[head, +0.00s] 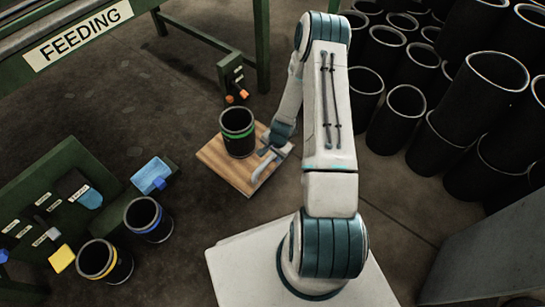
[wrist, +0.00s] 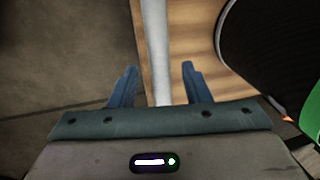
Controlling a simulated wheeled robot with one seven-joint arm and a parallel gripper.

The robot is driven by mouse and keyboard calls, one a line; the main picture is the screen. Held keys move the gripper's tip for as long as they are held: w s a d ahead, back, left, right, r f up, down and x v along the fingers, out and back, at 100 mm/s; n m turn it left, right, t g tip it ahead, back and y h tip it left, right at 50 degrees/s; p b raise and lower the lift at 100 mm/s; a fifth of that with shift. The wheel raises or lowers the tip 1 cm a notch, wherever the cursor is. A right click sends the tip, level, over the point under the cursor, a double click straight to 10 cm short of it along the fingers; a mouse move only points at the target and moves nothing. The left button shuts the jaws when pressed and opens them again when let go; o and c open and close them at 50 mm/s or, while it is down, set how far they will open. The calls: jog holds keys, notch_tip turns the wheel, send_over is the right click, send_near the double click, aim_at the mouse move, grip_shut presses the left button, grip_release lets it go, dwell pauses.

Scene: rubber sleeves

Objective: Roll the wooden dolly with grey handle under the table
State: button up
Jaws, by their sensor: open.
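The wooden dolly (head: 215,160) is a flat light-brown board on the floor in the middle of the head view. Its grey handle (head: 265,172) runs along its right edge. A black sleeve with a green band (head: 238,133) stands upright on the board. My gripper (head: 266,152) is at the handle. In the wrist view the gripper's (wrist: 158,75) two blue fingers are open, one on each side of the grey handle (wrist: 154,40), with gaps on both sides. The green table (head: 175,18) with a FEEDING sign stands at the upper left.
A small green box with orange parts (head: 232,75) stands by the table leg (head: 262,50). Blue-banded (head: 148,220) and yellow-banded (head: 103,262) sleeves stand at lower left beside a green labelled panel (head: 55,210). Many black sleeves (head: 395,120) crowd the right. Floor left of the dolly is clear.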

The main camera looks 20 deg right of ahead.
jog(key=shift+w+f, duration=0.15)
jog(key=shift+f, duration=0.45)
grip_shut()
jog(key=shift+w+a, duration=0.1)
jog(key=shift+a, duration=0.05)
